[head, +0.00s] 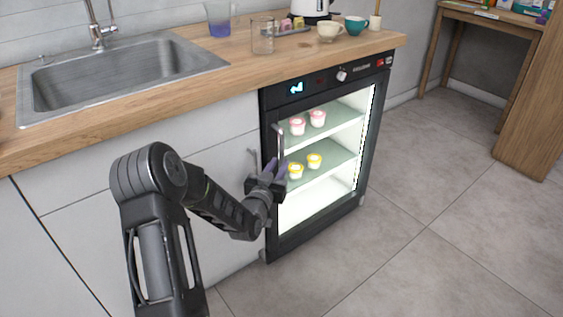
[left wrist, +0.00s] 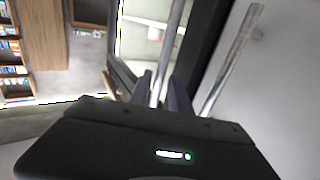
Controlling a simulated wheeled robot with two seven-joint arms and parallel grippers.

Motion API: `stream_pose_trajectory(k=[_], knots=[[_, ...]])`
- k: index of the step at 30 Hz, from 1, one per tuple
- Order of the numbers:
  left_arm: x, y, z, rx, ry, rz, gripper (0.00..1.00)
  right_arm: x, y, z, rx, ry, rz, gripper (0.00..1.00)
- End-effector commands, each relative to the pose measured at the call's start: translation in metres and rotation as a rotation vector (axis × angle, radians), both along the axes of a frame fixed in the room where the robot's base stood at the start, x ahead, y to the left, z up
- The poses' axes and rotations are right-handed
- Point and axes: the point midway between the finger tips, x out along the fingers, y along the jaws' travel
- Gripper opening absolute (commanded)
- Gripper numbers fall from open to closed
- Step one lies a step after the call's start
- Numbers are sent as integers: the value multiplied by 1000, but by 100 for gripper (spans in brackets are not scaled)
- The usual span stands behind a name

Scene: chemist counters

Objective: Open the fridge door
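The fridge (head: 322,245) is a black under-counter unit with a glass front and a lit inside. Its door looks closed against the frame. A vertical bar handle (head: 280,143) runs along the door's left side; it also shows in the left wrist view (left wrist: 174,32). My left gripper (head: 273,170) is at the lower part of this handle. In the left wrist view its two purple fingers (left wrist: 160,88) lie close on either side of the bar and look shut on it. The handle's lower end is hidden by the gripper. My right gripper is not in view.
Pink and yellow cups (head: 297,126) stand on the fridge shelves. A white cabinet with its own bar handle (left wrist: 235,55) is beside the fridge. The wooden counter (head: 200,88) above holds a sink, beaker and cups. The grey floor (head: 430,220) right of the fridge is clear.

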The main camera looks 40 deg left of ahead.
Motion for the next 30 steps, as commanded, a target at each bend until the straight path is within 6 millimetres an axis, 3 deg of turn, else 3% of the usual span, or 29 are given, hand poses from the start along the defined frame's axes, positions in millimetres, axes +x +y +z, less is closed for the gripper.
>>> stream_pose_trajectory(k=[6, 16, 25, 30], knots=[[26, 8, -1, 0, 0, 1, 23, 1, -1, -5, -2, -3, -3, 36], [30, 9, 0, 0, 0, 1, 23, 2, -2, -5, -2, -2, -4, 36], [30, 9, 0, 0, 0, 1, 0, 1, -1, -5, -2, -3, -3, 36], [30, 9, 0, 0, 0, 1, 0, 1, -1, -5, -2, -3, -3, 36]])
